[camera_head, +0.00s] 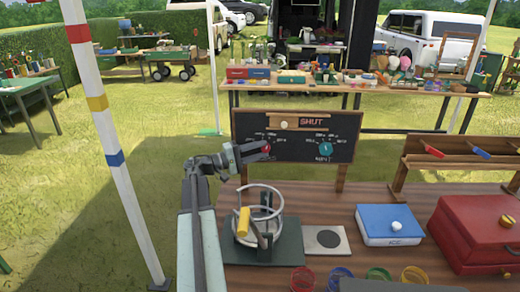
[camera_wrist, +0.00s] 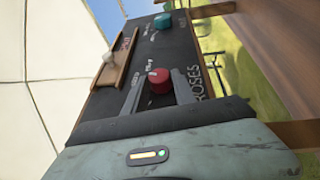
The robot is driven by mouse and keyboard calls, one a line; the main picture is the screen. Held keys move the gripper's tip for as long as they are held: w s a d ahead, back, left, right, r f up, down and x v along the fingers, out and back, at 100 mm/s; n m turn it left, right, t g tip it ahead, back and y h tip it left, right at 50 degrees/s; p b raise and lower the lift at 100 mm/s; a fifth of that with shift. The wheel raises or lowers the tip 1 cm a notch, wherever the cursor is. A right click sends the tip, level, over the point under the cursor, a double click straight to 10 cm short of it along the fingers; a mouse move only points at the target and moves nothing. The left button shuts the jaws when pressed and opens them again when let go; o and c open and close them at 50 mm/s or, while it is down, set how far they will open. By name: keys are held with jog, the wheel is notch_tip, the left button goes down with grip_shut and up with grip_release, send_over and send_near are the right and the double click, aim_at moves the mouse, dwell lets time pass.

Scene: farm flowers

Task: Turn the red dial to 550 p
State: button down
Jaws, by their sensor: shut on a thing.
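The red dial (camera_head: 266,148) is on the left half of a black chalkboard (camera_head: 296,148). In the wrist view the red dial (camera_wrist: 159,80) sits between the two fingers of my gripper (camera_wrist: 159,92). The fingers are closed on its sides. My gripper (camera_head: 262,147) reaches the board from the left in the head view and covers part of the dial's scale. The small scale numbers are too blurred to read, so I cannot tell which value the dial points to.
A teal dial (camera_head: 326,148) is on the board's right half, below a wooden slider (camera_head: 297,123) beside the word SHUT. On the wooden table are a wire-ring stand (camera_head: 262,250), a blue box (camera_head: 388,226) and a red case (camera_head: 475,235). A striped pole (camera_head: 103,120) stands left.

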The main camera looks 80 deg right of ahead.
jog(key=shift+a+r+p, duration=0.1)
jog(key=shift+p, duration=0.2)
jog(key=m+t+y+p, duration=0.1)
jog(key=t+p, duration=0.1)
jog(key=p, duration=0.2)
jog(key=r+t+y+p, duration=0.1)
jog(key=t+p, duration=0.1)
jog(key=p, duration=0.3)
jog(key=m+t+y+p, duration=0.1)
jog(key=t+p, duration=0.1)
jog(key=p, duration=0.3)
jog(key=shift+s+r+m, duration=0.15)
jog(key=shift+m, duration=0.15)
jog(key=shift+p, duration=0.3)
jog(key=c, duration=1)
grip_release()
